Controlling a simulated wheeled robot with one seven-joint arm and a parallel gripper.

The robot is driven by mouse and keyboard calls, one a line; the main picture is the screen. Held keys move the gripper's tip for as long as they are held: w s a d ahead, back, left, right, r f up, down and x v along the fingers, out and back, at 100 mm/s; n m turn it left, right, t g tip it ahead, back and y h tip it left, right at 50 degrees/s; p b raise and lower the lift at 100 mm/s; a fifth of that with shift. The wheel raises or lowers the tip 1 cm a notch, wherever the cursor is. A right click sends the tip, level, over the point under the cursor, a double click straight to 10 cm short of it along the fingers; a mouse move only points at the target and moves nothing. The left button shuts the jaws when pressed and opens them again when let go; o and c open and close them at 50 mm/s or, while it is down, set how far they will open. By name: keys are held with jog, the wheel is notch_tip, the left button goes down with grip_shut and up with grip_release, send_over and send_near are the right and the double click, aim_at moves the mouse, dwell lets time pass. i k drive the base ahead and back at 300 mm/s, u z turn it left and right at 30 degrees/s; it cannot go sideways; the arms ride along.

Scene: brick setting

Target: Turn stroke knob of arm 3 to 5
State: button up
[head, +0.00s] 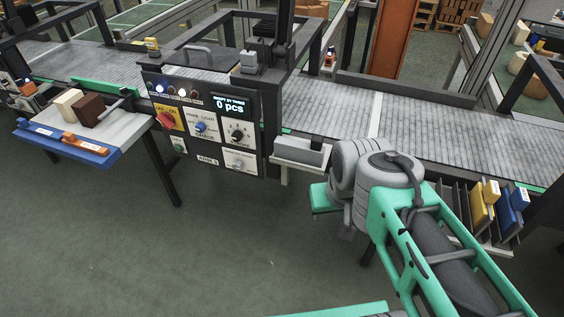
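The control panel (212,172) is a black box on the front of the conveyor, left of centre, with a label (208,160) that seems to read ARM 3. A black knob (238,135) sits on a white dial plate at its right. A blue knob (201,127) sits on a white plate to its left. Another white plate (239,160) is below the black knob. The lettering is too small to tell which is the stroke knob or its setting. My arm is folded at the right, apart from the panel. My gripper does not show.
A display (230,103) on the panel reads 0 pcs. A red switch (165,120) is at its left. A side table (118,134) with blocks juts out at left. A small grey shelf (301,152) sticks out right of the panel. Floor in front is clear.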

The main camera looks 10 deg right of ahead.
aim_at(237, 136)
jog(key=z, duration=0.3)
jog(key=k, duration=0.3)
jog(key=u, duration=1.15)
jog(key=i, duration=0.75)
jog(key=u, duration=0.65)
